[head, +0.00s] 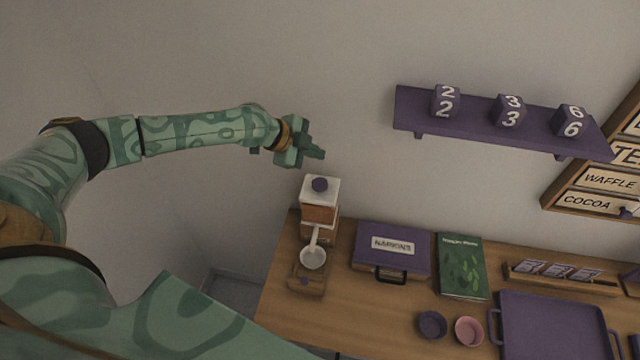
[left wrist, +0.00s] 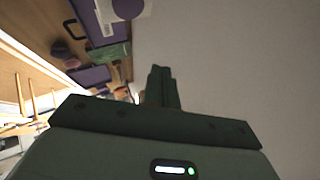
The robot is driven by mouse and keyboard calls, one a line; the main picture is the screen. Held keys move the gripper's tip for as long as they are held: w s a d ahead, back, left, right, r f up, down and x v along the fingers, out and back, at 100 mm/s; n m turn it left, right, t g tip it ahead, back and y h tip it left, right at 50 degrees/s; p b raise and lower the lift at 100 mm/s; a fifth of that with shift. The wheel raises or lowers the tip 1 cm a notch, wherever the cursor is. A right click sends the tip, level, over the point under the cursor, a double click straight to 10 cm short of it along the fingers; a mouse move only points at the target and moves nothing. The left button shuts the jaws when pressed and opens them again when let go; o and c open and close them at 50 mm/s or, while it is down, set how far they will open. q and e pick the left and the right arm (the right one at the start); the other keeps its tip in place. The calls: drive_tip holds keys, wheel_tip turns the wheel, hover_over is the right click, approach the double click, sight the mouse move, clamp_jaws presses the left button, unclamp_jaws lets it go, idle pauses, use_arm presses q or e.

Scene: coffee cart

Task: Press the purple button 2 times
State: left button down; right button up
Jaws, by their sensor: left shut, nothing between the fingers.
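The purple button (head: 320,184) is a round knob on the white top of a small wood-and-white dispenser (head: 320,214) at the left end of the counter. In the left wrist view a round purple shape at the top edge (left wrist: 127,8) looks like the same button, partly cut off. My left gripper (head: 318,153) is shut and empty. In the head view it appears above the button with a visible gap; its fingers show in the left wrist view (left wrist: 160,75). My right gripper is not in view.
A purple napkins case (head: 392,262), a green book (head: 461,278), two small bowls, and a purple tray (head: 550,330) lie to the right on the counter (head: 352,315). A purple wall shelf (head: 484,128) holds three number blocks. A menu board (head: 590,190) hangs at right.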

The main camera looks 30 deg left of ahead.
sight(316, 184)
use_arm(q)
wheel_tip(316, 184, down, 7)
drive_tip(key=b, duration=0.5)
drive_tip(key=shift+f, duration=0.15)
drive_tip(key=shift+f+b, duration=0.2)
drive_tip(key=shift+b, duration=0.25)
idle(0.8)
idle(0.4)
drive_tip(key=shift+f+b, duration=0.4)
